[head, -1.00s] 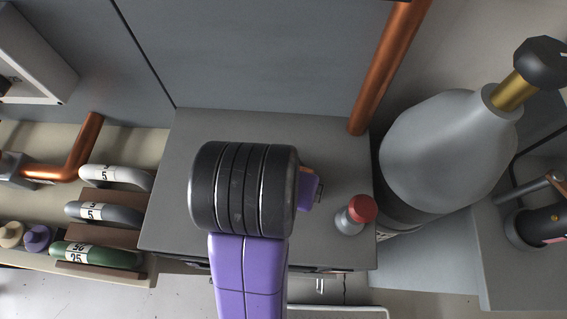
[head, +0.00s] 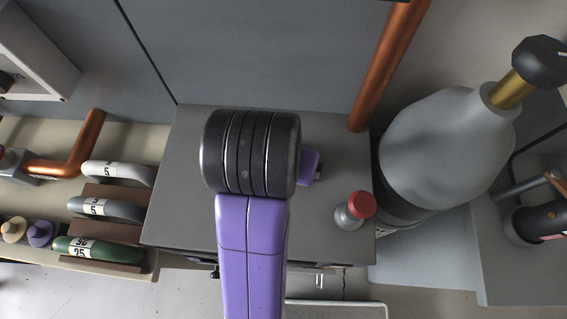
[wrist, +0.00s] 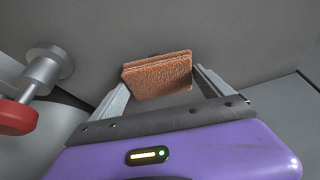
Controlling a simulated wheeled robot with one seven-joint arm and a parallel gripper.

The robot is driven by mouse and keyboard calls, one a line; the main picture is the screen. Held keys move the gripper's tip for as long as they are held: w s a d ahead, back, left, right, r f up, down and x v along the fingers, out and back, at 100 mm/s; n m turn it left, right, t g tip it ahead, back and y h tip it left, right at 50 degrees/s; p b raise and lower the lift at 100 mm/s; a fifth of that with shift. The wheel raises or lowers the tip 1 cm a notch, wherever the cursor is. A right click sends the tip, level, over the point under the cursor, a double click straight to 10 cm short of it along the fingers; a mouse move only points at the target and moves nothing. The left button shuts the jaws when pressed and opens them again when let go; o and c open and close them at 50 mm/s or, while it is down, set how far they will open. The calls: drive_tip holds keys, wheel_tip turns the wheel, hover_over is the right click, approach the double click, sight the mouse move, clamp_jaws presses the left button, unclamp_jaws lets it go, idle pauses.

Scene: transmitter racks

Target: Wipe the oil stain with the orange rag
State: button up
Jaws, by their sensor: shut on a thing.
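In the wrist view my gripper (wrist: 162,92) is shut on the orange rag (wrist: 160,76), a folded orange-brown pad held between the two grey fingers. The rag is close to the grey cabinet top (head: 330,240), and I cannot tell whether it touches it. A small dark patch shows just behind the rag's far edge in the wrist view; it may be part of the oil stain, mostly hidden by the rag. In the head view my black and purple arm covers the rag and most of my gripper.
A red-capped grey knob (head: 356,209) stands on the cabinet top to the right and shows at left in the wrist view (wrist: 38,85). A copper pipe (head: 388,65) rises behind. A large grey cylinder (head: 447,145) stands right. Several labelled handles (head: 110,210) lie left.

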drive_tip(key=shift+w+d+p, duration=0.15)
drive_tip(key=shift+w+p, duration=0.45)
drive_tip(key=shift+w, duration=1.45)
drive_tip(key=shift+r+p, duration=2.5)
drive_tip(key=shift+r, duration=0.5)
drive_tip(key=shift+r, duration=0.1)
wheel_tip(320, 180, up, 3)
drive_tip(key=shift+f+p, duration=0.1)
drive_tip(key=shift+p, duration=1.15)
drive_tip(key=shift+s, duration=0.15)
